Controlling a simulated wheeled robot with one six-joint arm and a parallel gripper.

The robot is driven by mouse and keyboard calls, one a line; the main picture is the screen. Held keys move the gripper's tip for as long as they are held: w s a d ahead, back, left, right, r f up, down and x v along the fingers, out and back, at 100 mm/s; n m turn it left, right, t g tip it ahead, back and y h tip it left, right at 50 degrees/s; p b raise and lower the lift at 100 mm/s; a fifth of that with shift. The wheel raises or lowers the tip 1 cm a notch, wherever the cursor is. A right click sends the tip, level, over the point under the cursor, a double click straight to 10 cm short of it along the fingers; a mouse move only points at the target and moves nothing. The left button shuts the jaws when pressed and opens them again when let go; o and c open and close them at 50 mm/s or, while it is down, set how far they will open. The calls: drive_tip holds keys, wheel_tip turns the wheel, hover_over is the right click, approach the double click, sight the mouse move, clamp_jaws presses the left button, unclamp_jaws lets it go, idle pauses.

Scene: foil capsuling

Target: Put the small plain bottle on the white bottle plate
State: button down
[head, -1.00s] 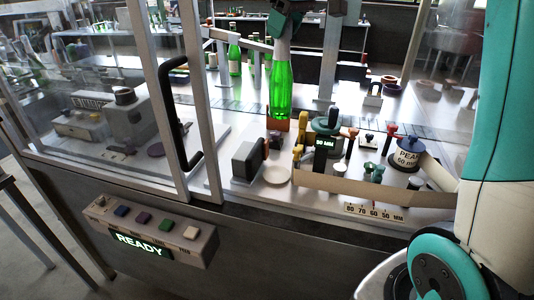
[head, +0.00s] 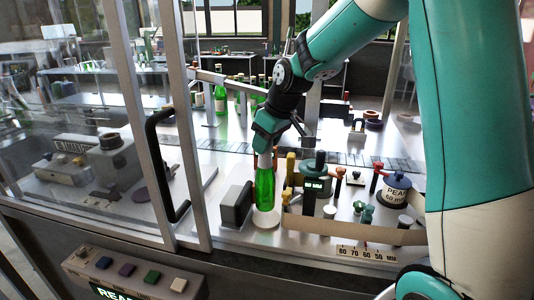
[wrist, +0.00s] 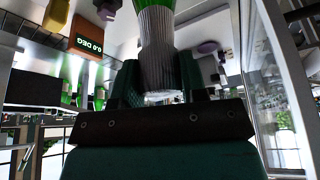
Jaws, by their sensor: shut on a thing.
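The small plain bottle is green, with no label showing, in the head view (head: 264,188). It stands upright over the round white bottle plate (head: 265,221), its base at the plate's middle. I cannot tell whether it touches the plate or hangs just above. My gripper (head: 267,150) is shut on the bottle's pale neck from above. In the wrist view, the ribbed grey-white neck of the bottle (wrist: 157,50) sits between the dark fingers of my gripper (wrist: 160,82). The plate is not clear in the wrist view.
A dark grey block (head: 236,205) stands just left of the plate. A beige strip (head: 340,229) runs along the front right. Several green bottles (head: 220,92) stand behind.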

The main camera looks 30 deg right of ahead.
sight(268, 152)
drive_tip(key=shift+f+p, duration=0.3)
drive_tip(key=shift+f, duration=1.6)
drive_tip(key=shift+f, duration=0.2)
drive_tip(key=c, duration=0.7)
unclamp_jaws()
drive_tip(key=shift+o, duration=0.2)
drive_tip(key=b+v, duration=0.2)
drive_tip(key=v, duration=1)
drive_tip(key=s+a+f+n+g+y, duration=0.1)
drive_tip(key=s+a+f+g, duration=0.1)
drive_tip(key=s+a, duration=0.8)
drive_tip(key=s+a+f+n+g+y, duration=0.1)
drive_tip(key=s+a+f, duration=0.3)
drive_tip(key=s+a, duration=0.6)
drive_tip(key=s+g, duration=0.1)
drive_tip(key=s, duration=0.3)
drive_tip(key=shift+s+n, duration=0.2)
drive_tip(key=shift+n, duration=0.1)
